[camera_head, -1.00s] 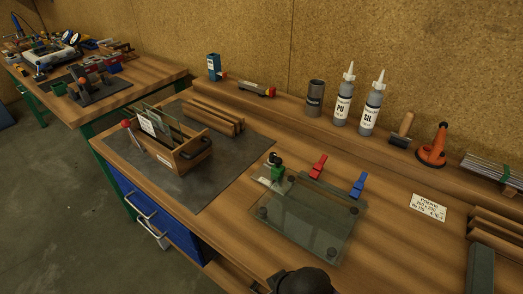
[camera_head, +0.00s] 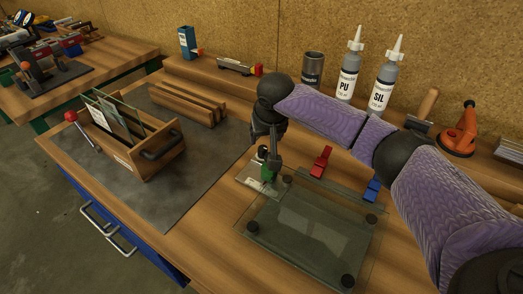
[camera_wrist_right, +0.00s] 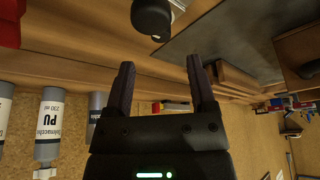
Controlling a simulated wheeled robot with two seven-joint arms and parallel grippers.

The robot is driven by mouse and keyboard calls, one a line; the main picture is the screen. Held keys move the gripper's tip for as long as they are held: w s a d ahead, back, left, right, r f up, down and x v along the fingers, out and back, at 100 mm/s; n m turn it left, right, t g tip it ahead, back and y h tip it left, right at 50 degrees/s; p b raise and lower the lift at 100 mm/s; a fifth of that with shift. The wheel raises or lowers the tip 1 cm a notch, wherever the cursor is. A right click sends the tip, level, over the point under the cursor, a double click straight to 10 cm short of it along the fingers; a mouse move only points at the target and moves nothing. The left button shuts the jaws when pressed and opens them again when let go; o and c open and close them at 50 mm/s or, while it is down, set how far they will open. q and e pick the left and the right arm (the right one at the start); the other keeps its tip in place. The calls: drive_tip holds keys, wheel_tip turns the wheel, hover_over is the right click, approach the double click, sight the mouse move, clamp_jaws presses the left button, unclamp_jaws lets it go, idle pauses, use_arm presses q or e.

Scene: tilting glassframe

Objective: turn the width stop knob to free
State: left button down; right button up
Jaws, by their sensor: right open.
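The glass frame (camera_head: 310,237), a clear plate with dark round pads at its corners, lies on the bench. At its back left corner stands a small stop with a green body (camera_head: 267,173) and a dark knob (camera_head: 262,152). My right gripper (camera_head: 274,158) reaches down right beside this knob and partly overlaps it; contact cannot be told. In the right wrist view, the right gripper (camera_wrist_right: 160,62) is open with nothing between its fingers. A dark round knob-like part (camera_wrist_right: 152,16) shows beyond them. Its setting is not readable. My left gripper is not in view.
A red clamp (camera_head: 321,162) and a blue clamp (camera_head: 372,188) stand along the frame's back edge. A wooden glass rack (camera_head: 152,160) sits on the dark mat (camera_head: 190,195) to the left. PU (camera_head: 350,70) and SIL (camera_head: 385,80) bottles stand behind my right arm.

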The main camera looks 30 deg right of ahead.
sight(263, 148)
drive_tip(key=b+x, duration=0.2)
drive_tip(key=x, duration=0.5)
drive_tip(key=shift+b, duration=0.4)
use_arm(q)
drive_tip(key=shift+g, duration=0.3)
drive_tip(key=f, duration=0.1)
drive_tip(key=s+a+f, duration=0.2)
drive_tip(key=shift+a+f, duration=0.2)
use_arm(e)
drive_tip(key=shift+r, duration=0.1)
drive_tip(key=c, duration=0.9)
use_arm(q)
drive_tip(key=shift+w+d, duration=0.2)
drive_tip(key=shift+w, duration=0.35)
use_arm(e)
clamp_jaws()
